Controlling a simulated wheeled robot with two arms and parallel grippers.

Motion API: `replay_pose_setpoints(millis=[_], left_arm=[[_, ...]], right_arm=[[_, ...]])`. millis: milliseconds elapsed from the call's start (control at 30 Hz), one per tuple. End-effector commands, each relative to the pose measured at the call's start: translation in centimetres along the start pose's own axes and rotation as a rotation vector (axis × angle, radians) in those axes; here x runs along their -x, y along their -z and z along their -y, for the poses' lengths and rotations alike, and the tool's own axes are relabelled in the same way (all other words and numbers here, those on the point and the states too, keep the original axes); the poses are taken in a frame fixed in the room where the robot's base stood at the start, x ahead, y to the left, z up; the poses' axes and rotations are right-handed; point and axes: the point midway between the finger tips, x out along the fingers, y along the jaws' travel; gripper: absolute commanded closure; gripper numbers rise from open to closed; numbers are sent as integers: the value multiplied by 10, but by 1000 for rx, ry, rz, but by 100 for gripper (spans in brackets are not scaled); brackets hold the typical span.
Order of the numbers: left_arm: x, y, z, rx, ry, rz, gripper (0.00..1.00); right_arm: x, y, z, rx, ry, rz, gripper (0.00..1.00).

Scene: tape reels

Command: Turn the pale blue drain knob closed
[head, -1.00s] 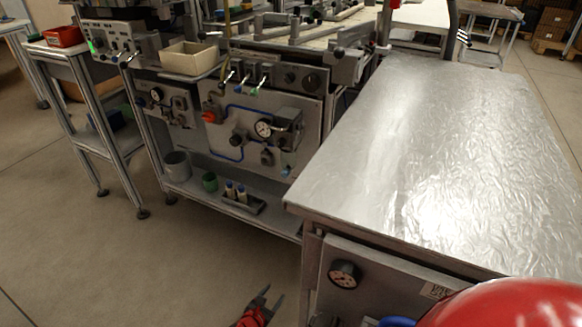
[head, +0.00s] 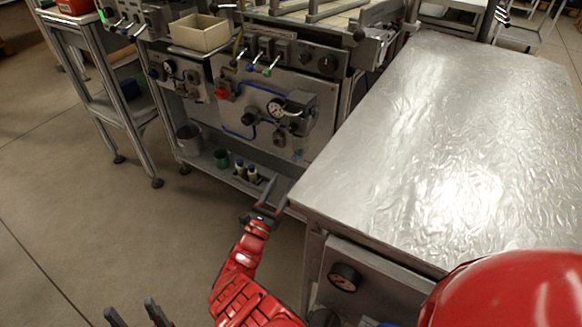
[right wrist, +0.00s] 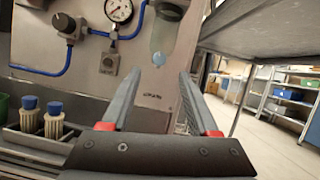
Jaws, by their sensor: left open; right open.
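The pale blue drain knob (right wrist: 159,58) is small and round. It sits at the lower end of a clear, cup-like bowl (right wrist: 168,35) on the grey panel. In the right wrist view the knob lies just beyond and between the fingertips of my right gripper (right wrist: 160,77), which is open and empty, with a gap to the knob. In the head view my right gripper (head: 270,192) is low in front of the panel, beside the bench corner. My left gripper (head: 131,309) is open at the bottom left edge, far from the panel.
The foil-topped bench (head: 440,140) stands close on the right of my right gripper. A lower shelf holds blue-capped bottles (right wrist: 42,118) and a green cup (head: 221,158). A pressure gauge (head: 276,107) and blue tubing are on the panel. Open floor (head: 90,220) lies at the left.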

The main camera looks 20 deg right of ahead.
Motion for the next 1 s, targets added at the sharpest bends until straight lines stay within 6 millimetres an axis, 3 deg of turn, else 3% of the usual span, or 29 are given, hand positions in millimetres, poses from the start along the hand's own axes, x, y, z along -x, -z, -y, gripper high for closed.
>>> replay_pose_setpoints(millis=[100, 300, 700, 767, 1000], left_arm=[[7, -1, 0, 0, 0, 0, 39], [13, -2, -1, 0, 0, 0, 39], [14, -2, -1, 0, 0, 0, 39], [14, -2, -1, 0, 0, 0, 39], [14, -2, -1, 0, 0, 0, 39]], right_arm=[[-25, 2, 0, -1, 1, -1, 39], [-54, 2, 0, -3, 1, -1, 39], [-65, 0, -1, -2, -1, -2, 39], [-65, 0, -1, -2, -1, -2, 46], [-64, 0, -1, -1, -1, -2, 90]])
